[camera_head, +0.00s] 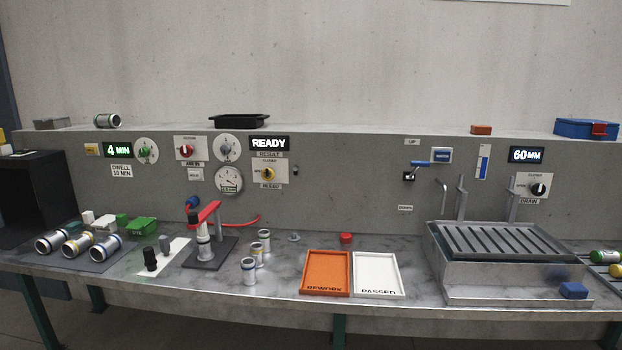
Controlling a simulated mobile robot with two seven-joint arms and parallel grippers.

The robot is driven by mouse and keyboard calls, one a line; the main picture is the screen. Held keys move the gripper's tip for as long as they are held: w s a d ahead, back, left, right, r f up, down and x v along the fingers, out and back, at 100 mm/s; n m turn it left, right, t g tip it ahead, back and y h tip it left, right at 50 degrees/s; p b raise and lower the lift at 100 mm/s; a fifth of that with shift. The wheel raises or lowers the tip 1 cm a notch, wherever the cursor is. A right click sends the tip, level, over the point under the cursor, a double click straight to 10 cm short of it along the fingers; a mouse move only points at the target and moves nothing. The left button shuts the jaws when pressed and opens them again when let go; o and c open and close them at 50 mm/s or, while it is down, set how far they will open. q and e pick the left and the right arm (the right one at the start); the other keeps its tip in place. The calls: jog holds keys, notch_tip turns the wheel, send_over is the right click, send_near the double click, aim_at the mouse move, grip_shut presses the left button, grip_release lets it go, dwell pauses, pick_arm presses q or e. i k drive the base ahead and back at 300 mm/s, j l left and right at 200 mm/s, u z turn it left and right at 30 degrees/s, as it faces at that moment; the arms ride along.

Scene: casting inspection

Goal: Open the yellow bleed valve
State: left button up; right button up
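The yellow bleed valve (268,174) is a round yellow knob with a dark centre on a white plate on the grey back panel, left of the middle. The plate has a "CLOSED" label above the knob and a "BLEED" label below it. The knob's exact pointing direction is too small to tell. Nothing stands directly in front of it. Neither of my grippers shows in the head view.
Below the valve stand a red-handled clamp fixture (205,228) with a red hose and several small metal castings (249,270). An orange rework tray (326,274) and a white passed tray (378,275) lie right of them. A slatted sink (510,242) stands further right.

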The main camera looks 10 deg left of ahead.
aim_at(268, 172)
jog(key=i+j+z, duration=0.15)
jog(key=i, duration=0.25)
jog(key=i+z, duration=0.15)
jog(key=i, duration=0.3)
jog(key=i+j+z, duration=0.15)
jog(key=i, duration=0.25)
jog(key=j, duration=0.1)
